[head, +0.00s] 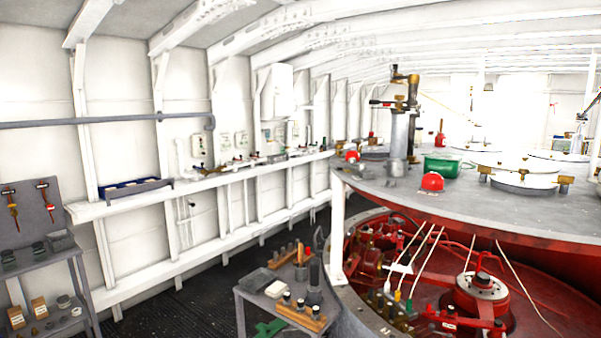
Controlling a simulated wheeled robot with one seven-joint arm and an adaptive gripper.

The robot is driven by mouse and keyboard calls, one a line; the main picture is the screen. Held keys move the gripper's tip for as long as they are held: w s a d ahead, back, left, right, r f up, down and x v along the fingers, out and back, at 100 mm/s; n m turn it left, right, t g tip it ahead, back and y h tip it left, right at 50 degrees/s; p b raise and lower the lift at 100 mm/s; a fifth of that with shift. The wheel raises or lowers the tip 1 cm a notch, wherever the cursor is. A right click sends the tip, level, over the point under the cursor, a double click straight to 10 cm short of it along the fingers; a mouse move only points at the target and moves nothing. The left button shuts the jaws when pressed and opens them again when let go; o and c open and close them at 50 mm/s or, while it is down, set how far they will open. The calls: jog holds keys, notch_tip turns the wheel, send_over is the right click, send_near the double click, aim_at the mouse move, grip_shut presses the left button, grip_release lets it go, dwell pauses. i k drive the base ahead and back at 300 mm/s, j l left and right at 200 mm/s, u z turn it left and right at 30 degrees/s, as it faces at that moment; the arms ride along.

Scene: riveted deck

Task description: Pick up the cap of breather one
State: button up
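No label that I can read marks breather one, so I cannot tell which part is its cap. A red domed cap (432,181) sits on the grey round deck (480,204), right of a grey upright cylinder (399,134). A smaller red rounded piece (352,156) shows farther left, near the deck's left edge. My gripper is not in view.
A green box (442,165) and pale round hatch covers (523,178) stand on the deck. Below are red machinery (480,290) and a small grey tool table (262,290). A long white shelf (150,195) lines the left wall. Dark floor lies between.

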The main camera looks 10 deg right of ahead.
aim_at(354, 153)
jog(key=i+j+z, duration=0.5)
jog(key=i+j+u, duration=0.15)
jog(key=i+j, duration=0.6)
jog(key=i, duration=0.15)
